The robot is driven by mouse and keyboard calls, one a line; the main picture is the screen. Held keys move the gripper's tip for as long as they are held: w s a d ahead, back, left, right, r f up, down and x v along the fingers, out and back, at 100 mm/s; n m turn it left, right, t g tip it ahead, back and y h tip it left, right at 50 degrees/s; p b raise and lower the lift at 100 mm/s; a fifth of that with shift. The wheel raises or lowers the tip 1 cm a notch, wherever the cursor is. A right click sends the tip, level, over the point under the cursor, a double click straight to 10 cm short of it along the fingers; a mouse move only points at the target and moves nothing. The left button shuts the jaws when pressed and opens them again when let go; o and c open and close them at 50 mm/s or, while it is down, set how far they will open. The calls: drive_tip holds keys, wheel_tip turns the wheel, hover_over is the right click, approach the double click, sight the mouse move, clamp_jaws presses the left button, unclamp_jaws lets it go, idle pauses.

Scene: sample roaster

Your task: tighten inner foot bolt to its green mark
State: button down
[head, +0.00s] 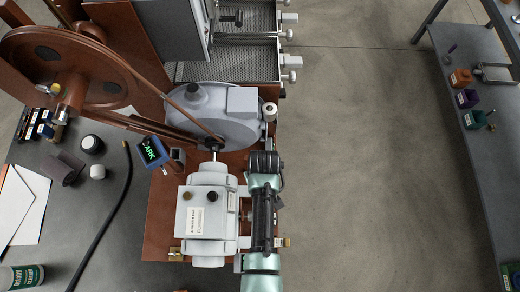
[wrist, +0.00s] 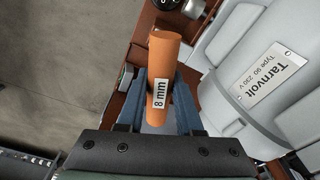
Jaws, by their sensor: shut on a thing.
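My gripper (wrist: 160,88) is shut on an orange tool handle (wrist: 165,60) labelled "8 mm", held between its two blue-grey fingers in the wrist view. The tool's working end is hidden. The grey motor (wrist: 240,75), with a "Tarnvolt" plate, stands close to the right of the tool there. In the head view the motor (head: 205,220) sits on a red-brown base, with my arm along its right side hiding gripper and tool. Brass-coloured foot fittings show at the motor's lower left (head: 175,253) and lower right (head: 283,242). I cannot make out the inner foot bolt or a green mark.
A grey pump-like housing (head: 222,115) and a large red-brown wheel (head: 65,75) with a belt stand behind the motor. A small display (head: 152,151) and a black hose (head: 108,215) lie left. The right bench (head: 470,165) holds coloured blocks. Open floor lies between.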

idle(0.3)
drive_tip(key=m, duration=0.2)
drive_tip(key=shift+m+p, duration=0.3)
drive_tip(key=shift+p, duration=0.1)
drive_tip(key=shift+m, duration=0.6)
drive_tip(key=m, duration=0.3)
drive_tip(key=shift+m+h+p, duration=0.35)
drive_tip(key=shift+m+h, duration=0.05)
drive_tip(key=shift+a+m, duration=0.1)
drive_tip(key=shift+m, duration=0.2)
drive_tip(key=m, duration=0.3)
